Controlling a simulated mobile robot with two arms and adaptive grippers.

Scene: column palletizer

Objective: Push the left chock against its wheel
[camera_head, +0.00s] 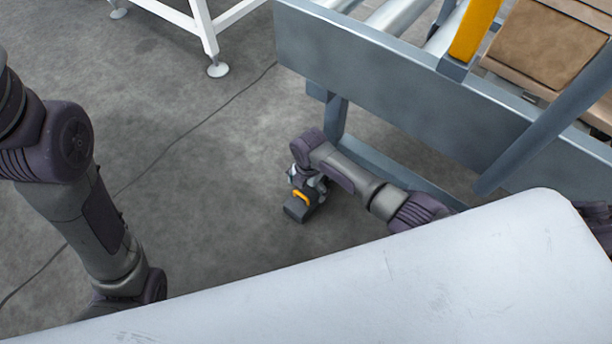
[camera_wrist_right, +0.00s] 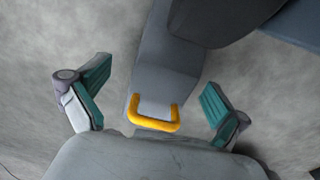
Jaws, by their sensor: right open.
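The chock (camera_head: 297,211) is a dark grey block with an orange-yellow handle, on the concrete floor beside the conveyor frame. My right gripper (camera_head: 309,182) is low over it. In the right wrist view the chock (camera_wrist_right: 165,75) lies between the spread fingers of my right gripper (camera_wrist_right: 157,90), with its handle close to the palm. The fingers are open, with a gap on both sides. A dark rounded shape (camera_wrist_right: 212,18) at the far end of the chock may be the wheel; I cannot tell if they touch. My left gripper is out of view.
The grey conveyor frame (camera_head: 390,80) with rollers stands above and right of my right arm, carrying cardboard boxes (camera_head: 545,45). A white stand (camera_head: 207,30) is at the top left. A thin cable (camera_head: 190,131) crosses the floor. The floor left of the chock is otherwise clear.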

